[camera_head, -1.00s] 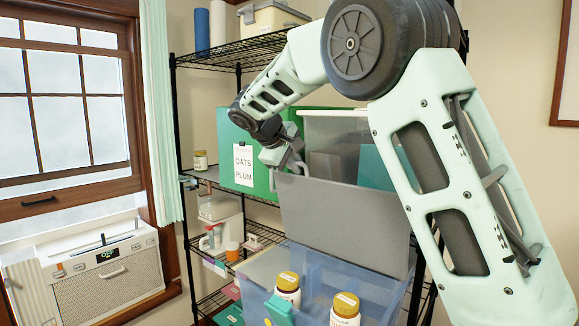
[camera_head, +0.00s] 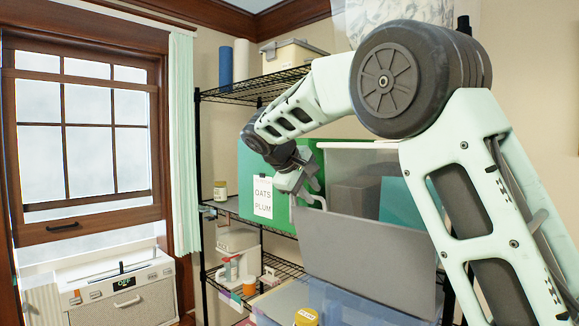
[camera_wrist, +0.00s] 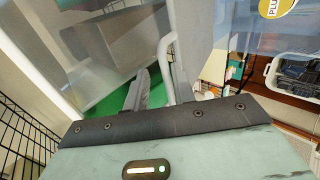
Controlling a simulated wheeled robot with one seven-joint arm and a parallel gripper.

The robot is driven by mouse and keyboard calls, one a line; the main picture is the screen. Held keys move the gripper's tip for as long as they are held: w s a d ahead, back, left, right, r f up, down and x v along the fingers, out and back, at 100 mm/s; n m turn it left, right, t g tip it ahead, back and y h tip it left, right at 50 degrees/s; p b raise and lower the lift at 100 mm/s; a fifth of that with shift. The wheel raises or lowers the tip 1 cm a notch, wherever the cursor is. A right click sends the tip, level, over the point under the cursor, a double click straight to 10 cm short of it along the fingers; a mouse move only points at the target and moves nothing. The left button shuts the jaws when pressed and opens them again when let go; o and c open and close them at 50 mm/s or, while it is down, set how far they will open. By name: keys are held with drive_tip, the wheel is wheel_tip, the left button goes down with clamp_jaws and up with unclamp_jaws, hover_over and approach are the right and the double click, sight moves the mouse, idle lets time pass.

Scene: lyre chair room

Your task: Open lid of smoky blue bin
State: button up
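The smoky blue bin (camera_head: 345,303) is translucent and stands low in front of the shelf, cut by the lower edge of the head view. A grey see-through panel (camera_head: 365,245), which looks like its lid, stands raised, nearly upright, behind it. A pale bar handle (camera_head: 315,201) is at the panel's upper left; it also shows in the wrist view (camera_wrist: 164,58). My gripper (camera_head: 303,180) is beside this handle. In the wrist view my gripper's fingers (camera_wrist: 160,88) look apart, with the handle's end near them; contact is unclear. The panel's hinge side is partly hidden.
A clear bin (camera_head: 365,150) with boxes inside stands behind the panel. A green bin (camera_head: 285,222) labelled OATS PLUM is left of it. Black wire shelves (camera_head: 235,97) and a window (camera_head: 85,140) lie left.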

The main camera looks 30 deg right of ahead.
drive_tip(key=b+v, duration=0.2)
drive_tip(key=v, duration=1.2)
drive_tip(key=shift+r+b, duration=0.3)
drive_tip(key=shift+r, duration=0.05)
drive_tip(key=shift+a+f, duration=0.1)
drive_tip(key=s+a+f+n+y+b, duration=0.1)
drive_tip(key=s+a+f+y+b, duration=0.2)
drive_tip(key=f, duration=0.5)
drive_tip(key=s+a+f+n+y, duration=0.1)
drive_tip(key=s+a+f+n, duration=0.1)
drive_tip(key=s+a+f, duration=0.5)
drive_tip(key=a+f+n+y+b, duration=0.1)
drive_tip(key=a+f+y+b, duration=0.15)
drive_tip(key=f, duration=0.75)
drive_tip(key=s+a+f+g+y+b, duration=0.1)
drive_tip(key=s+a+f+b, duration=0.1)
drive_tip(key=s+f, duration=0.8)
drive_tip(key=s+a+f+g+y+b, duration=0.2)
drive_tip(key=s+f, duration=0.8)
drive_tip(key=s, duration=0.4)
drive_tip(key=shift+f, duration=0.35)
drive_tip(key=shift+s+a, duration=0.1)
